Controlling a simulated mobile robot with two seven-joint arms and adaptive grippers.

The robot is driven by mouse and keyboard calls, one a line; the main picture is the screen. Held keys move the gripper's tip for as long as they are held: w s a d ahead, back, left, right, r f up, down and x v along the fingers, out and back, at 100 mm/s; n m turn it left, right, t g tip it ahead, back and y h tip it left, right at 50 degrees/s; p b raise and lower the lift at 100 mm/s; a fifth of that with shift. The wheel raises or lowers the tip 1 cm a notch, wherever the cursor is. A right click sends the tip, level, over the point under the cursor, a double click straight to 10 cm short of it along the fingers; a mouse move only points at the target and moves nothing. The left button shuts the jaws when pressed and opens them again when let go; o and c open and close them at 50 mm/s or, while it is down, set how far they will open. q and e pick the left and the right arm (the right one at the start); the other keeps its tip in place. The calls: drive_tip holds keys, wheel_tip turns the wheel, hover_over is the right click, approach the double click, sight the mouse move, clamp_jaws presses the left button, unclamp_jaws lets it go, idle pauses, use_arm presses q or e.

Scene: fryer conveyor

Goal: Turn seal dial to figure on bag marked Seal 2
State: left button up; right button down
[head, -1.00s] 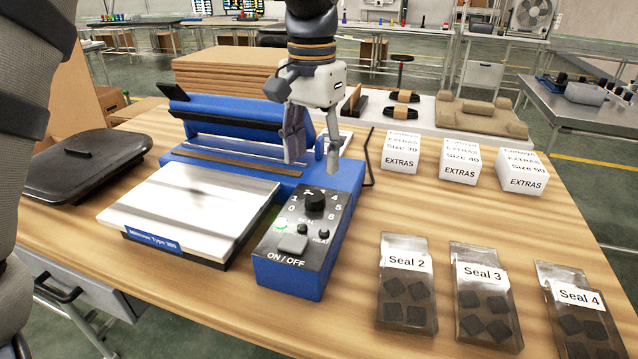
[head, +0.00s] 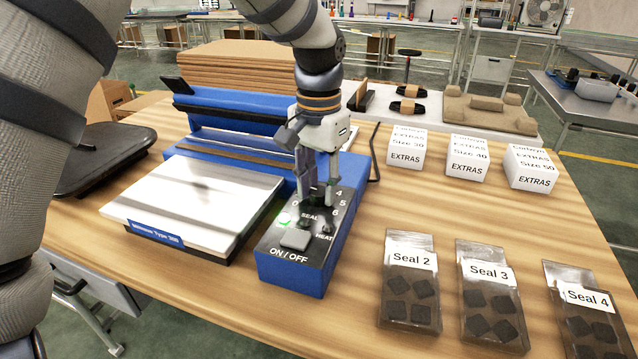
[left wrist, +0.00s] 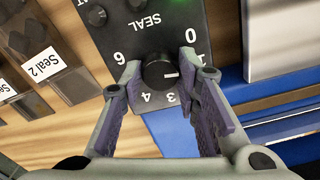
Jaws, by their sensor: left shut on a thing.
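The blue heat sealer (head: 268,264) has a black control panel with a seal dial, figures around it. The black seal dial (left wrist: 158,73) shows between my left gripper's fingers in the left wrist view. Its white mark points right, toward the finger that hides some figures there; 0, 3, 4 and 6 are readable. My left gripper (head: 318,203) points down over the panel, shut on the dial, and hides most of it in the head view. The bag marked Seal 2 (head: 410,262) lies flat on the table, with several dark pieces inside. My right gripper is not in view.
Bags marked Seal 3 (head: 489,273) and Seal 4 (head: 586,297) lie to the right. White EXTRAS boxes (head: 406,150) stand behind them. A smaller knob by HEAT and the ON/OFF button (head: 295,239) sit close to the dial. A green light glows on the panel.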

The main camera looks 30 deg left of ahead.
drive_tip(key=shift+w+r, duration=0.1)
use_arm(q)
drive_tip(key=shift+r+m+p, duration=0.15)
drive_tip(key=shift+m+p, duration=0.3)
drive_tip(key=shift+m, duration=1.25)
drive_tip(key=shift+m+p, duration=0.45)
drive_tip(key=shift+m, duration=0.65)
drive_tip(key=shift+f+m, duration=0.2)
drive_tip(key=shift+m, duration=0.7)
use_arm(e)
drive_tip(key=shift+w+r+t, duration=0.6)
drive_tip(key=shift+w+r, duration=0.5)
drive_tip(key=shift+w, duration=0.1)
use_arm(q)
drive_tip(key=shift+m, duration=0.3)
drive_tip(key=o, duration=1.2)
